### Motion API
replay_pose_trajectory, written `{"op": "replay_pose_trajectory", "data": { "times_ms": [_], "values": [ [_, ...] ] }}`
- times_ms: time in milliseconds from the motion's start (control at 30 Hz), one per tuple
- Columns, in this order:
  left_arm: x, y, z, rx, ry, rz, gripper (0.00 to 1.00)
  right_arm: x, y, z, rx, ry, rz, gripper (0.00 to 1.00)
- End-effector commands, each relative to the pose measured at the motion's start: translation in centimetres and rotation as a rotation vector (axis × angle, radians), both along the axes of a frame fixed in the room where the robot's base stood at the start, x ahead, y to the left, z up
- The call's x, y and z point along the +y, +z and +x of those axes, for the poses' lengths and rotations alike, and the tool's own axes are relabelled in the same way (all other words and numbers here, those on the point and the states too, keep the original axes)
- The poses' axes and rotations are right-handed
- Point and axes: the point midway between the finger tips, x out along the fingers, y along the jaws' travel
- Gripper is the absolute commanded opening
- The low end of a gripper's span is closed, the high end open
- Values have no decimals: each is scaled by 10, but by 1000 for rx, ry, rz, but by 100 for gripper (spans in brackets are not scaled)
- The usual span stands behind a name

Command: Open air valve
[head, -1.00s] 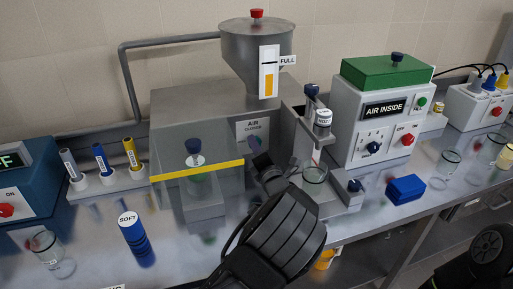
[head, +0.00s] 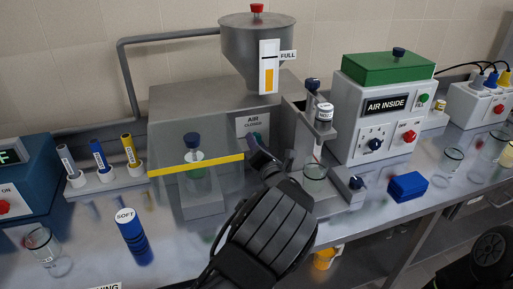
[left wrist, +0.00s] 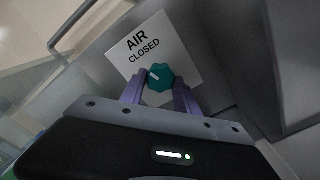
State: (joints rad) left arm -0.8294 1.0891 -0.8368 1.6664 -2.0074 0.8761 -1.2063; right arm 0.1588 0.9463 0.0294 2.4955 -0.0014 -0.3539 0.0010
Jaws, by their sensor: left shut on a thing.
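The air valve is a teal knob (left wrist: 160,77) in front of a white sign (left wrist: 152,52) reading "AIR CLOSED" in the left wrist view. In the head view the sign (head: 252,123) is on the front of the grey machine, and the knob is mostly hidden by my gripper. My left gripper (left wrist: 158,92) has its two purple fingers on either side of the knob and is shut on it. In the head view my left gripper (head: 262,152) reaches up to the machine front from below. My right gripper does not show in these frames.
A clear guard with a yellow edge (head: 196,165) stands left of my gripper. A glass beaker (head: 315,180) under a nozzle is close on the right. The hopper (head: 257,50) is above. A blue "SOFT" cylinder (head: 132,238) and a blue block (head: 407,186) stand on the bench.

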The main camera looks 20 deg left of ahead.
Motion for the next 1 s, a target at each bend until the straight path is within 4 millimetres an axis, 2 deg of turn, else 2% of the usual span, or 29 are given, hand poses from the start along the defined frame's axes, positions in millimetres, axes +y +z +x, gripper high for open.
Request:
{"op": "replay_pose_trajectory", "data": {
  "times_ms": [33, 567, 1000],
  "values": [
    [0, -4, 0, -23, -1, -38, 0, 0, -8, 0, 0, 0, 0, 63],
    [-1, -7, 0, -293, 0, -464, 0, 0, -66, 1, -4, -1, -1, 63],
    [-1, -8, 1, -516, 0, -816, 0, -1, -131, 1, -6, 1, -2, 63]
  ]
}}
